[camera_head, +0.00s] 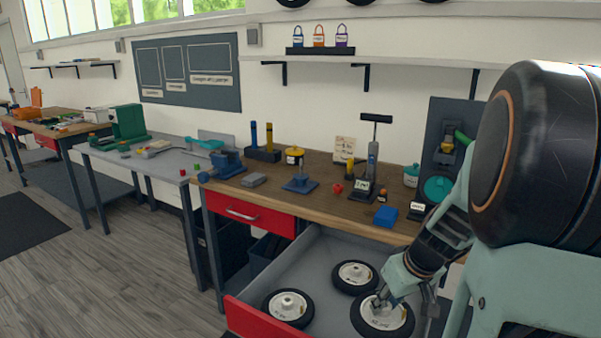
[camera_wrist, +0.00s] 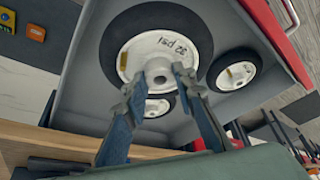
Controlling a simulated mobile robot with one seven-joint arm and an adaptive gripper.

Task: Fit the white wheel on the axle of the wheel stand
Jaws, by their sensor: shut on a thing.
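A white wheel (camera_head: 394,318) with a black tyre lies at the right of the open drawer, its hub face up. My gripper (camera_head: 377,301) reaches down to it. In the wrist view the fingers of my gripper (camera_wrist: 158,78) are closed on the raised hub of this white wheel (camera_wrist: 150,48), which has printing like "32 psi". I cannot tell whether the wheel is clear of the drawer floor. A small blue stand (camera_head: 300,184) with a short upright post on a flat base is on the wooden bench, apparently the wheel stand. Its post looks bare.
Two similar wheels lie in the drawer (camera_head: 322,247), one at the left (camera_head: 288,307) and one behind (camera_head: 355,276). The red drawer front (camera_head: 262,320) stands out from the bench. A blue block (camera_head: 386,216), a red object (camera_head: 337,188) and a pump (camera_head: 372,160) stand on the bench.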

